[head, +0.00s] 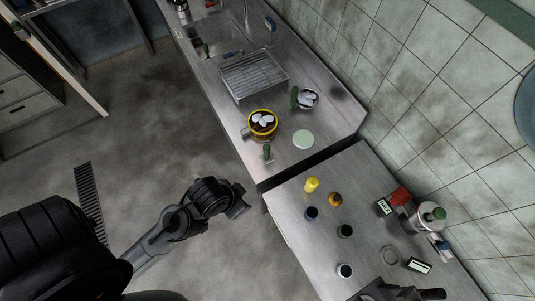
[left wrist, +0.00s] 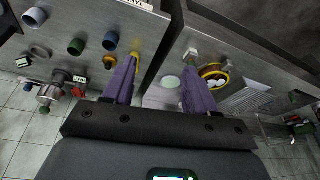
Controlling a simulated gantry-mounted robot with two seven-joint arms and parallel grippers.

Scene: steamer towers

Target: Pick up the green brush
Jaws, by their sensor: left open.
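A small green-topped item (head: 267,152) stands at the front edge of the far counter, beside the yellow-rimmed steamer (head: 262,122). A longer green item (head: 294,97) lies beside a bowl, and another green item (head: 205,48) is by the sink. They are too small to tell which is the green brush. My left gripper (head: 240,205) is off the counters' front edge, apart from all three. In the left wrist view its purple fingers (left wrist: 160,75) are spread with nothing between them. A dark shape at the bottom right of the head view may be my right gripper; its jaws cannot be made out.
The near counter holds a yellow bottle (head: 312,185), several dark cups (head: 345,231), a red item (head: 400,196) and a round pot (head: 428,216). A pale green disc (head: 303,139) and wire rack (head: 253,77) are on the far counter. A gap separates the counters.

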